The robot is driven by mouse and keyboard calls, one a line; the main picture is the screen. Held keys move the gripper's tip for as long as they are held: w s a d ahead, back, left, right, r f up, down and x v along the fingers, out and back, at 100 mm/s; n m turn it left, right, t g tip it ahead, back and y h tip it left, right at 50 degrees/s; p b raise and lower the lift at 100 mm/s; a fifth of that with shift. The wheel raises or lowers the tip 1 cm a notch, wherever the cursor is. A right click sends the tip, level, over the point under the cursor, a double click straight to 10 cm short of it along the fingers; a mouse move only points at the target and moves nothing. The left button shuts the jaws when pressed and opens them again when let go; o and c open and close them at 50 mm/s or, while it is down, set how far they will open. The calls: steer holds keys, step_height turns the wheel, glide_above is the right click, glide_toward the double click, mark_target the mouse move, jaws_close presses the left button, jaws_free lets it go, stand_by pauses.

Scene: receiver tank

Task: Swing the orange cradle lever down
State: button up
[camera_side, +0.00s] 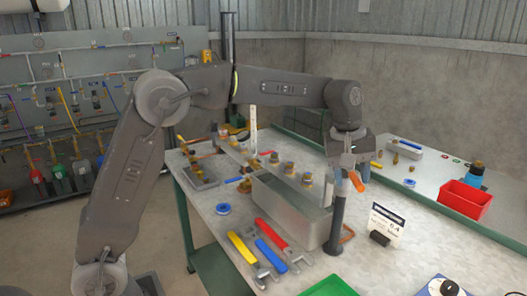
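The orange lever (356,181) shows as a short orange piece slanting down to the right, at the upper right of a dark upright post (337,225). My gripper (347,170) points down directly over the post, with its fingertips beside or at the lever. The fingers are small and partly overlap the lever and post. I cannot tell whether they touch the lever or how far apart they are. A grey box-shaped tank (290,212) stands just left of the post.
Yellow, blue and red-handled wrenches (270,250) lie in front of the tank. A white sign (387,222) stands right of the post. Brass fittings (289,168) stand behind the tank.

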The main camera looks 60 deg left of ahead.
steer(key=s+a+r+m, duration=0.1)
steer(key=s+r, duration=0.1)
steer(key=r, duration=0.5)
steer(key=s+a+r, duration=0.1)
steer(key=a+r, duration=0.1)
steer(key=r, duration=0.5)
steer(key=s+a+f+m+t, duration=0.1)
steer(key=s+f+m, duration=0.1)
steer(key=s, duration=0.6)
steer(key=s+a+f+m+t, duration=0.1)
steer(key=s+f+m, duration=0.2)
steer(key=s, duration=0.5)
steer(key=shift+f+m+y, duration=0.3)
steer(key=shift+f+y, duration=0.1)
